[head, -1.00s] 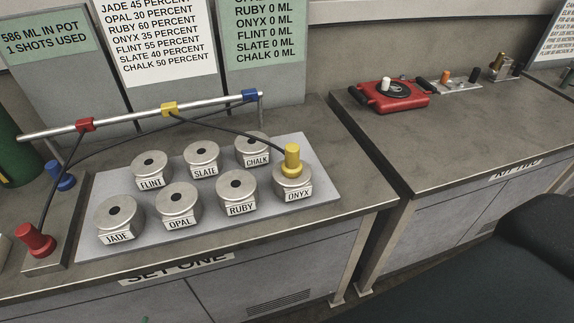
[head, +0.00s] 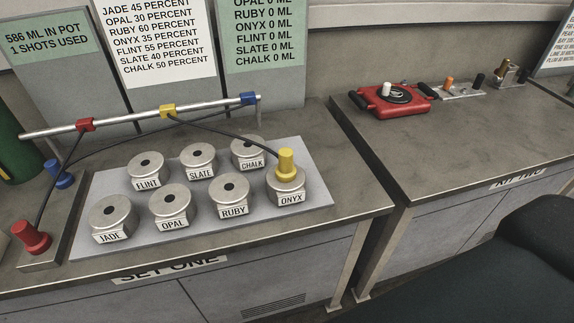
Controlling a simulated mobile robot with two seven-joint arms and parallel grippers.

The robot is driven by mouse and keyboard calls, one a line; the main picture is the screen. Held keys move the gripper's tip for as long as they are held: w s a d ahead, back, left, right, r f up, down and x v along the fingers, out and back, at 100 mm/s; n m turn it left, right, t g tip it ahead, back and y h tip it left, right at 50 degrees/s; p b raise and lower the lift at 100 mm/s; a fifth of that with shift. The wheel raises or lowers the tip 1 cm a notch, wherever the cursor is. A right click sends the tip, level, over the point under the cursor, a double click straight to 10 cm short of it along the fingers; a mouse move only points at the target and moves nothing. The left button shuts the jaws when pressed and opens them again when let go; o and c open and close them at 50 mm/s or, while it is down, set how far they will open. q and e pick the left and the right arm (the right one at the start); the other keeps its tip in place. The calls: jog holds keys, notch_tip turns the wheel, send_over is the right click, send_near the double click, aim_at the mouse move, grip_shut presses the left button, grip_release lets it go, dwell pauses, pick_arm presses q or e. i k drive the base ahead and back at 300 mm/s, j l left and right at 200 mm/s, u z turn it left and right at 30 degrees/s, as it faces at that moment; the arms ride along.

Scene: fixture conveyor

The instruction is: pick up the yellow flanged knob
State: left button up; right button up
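The yellow flanged knob (head: 286,164) stands upright on top of the pot labelled ONYX (head: 288,187), at the right end of the front row. A dark hose (head: 228,134) runs from near the knob up to the yellow clamp (head: 167,111) on the metal rail (head: 60,132). Neither of my grippers shows in the head view. A dark rounded shape fills the lower right corner.
Other labelled pots, such as RUBY (head: 230,195) and JADE (head: 112,219), share the grey plate (head: 322,190). Red (head: 31,237) and blue (head: 60,174) knobs stand at the left. A red device (head: 398,103) sits on the right bench, across a gap.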

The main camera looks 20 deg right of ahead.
aim_at(285, 172)
jog(key=l+u, duration=0.25)
jog(key=l, duration=0.4)
jog(key=l+u, duration=0.25)
jog(key=l, duration=0.35)
jog(key=k+l+u, duration=0.1)
jog(key=l+u, duration=0.15)
jog(key=l, duration=0.35)
jog(key=k+l+u, duration=0.1)
jog(key=l+u, duration=0.15)
jog(key=l, duration=0.4)
